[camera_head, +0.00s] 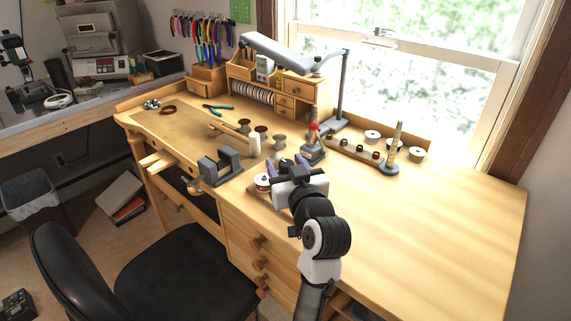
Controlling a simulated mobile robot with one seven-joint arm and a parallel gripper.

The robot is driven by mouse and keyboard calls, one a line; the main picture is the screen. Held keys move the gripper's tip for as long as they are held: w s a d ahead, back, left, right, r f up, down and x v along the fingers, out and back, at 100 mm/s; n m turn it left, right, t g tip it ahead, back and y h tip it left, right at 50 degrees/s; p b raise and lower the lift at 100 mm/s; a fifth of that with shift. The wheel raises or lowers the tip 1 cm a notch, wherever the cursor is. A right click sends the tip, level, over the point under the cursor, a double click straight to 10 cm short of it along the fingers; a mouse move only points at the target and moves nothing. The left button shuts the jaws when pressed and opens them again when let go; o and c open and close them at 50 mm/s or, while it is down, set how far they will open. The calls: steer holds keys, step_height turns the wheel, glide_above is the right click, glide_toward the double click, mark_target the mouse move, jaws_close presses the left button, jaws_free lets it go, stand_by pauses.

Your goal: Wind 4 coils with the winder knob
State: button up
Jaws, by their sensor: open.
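My gripper (291,163) is over the front middle of the bench, open, its fingers pointing away towards the back. A small spool with a red and white face (262,182) sits just left of it, on a wooden base (254,194) partly hidden by my gripper. A red ball knob (313,127) tops a grey device (314,152) just behind and right of my fingers, apart from them. I cannot tell which of these is the winder, and no wound coil is clear at this size.
The wooden bench (440,230) is bare at right. A grey block-like tool (221,166) stands left of my gripper, with a white bottle (255,146) and spools behind. A ring mandrel (395,146) and a lamp (341,95) stand farther back. A black chair (185,270) is in front.

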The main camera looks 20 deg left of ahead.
steer(key=c, duration=1)
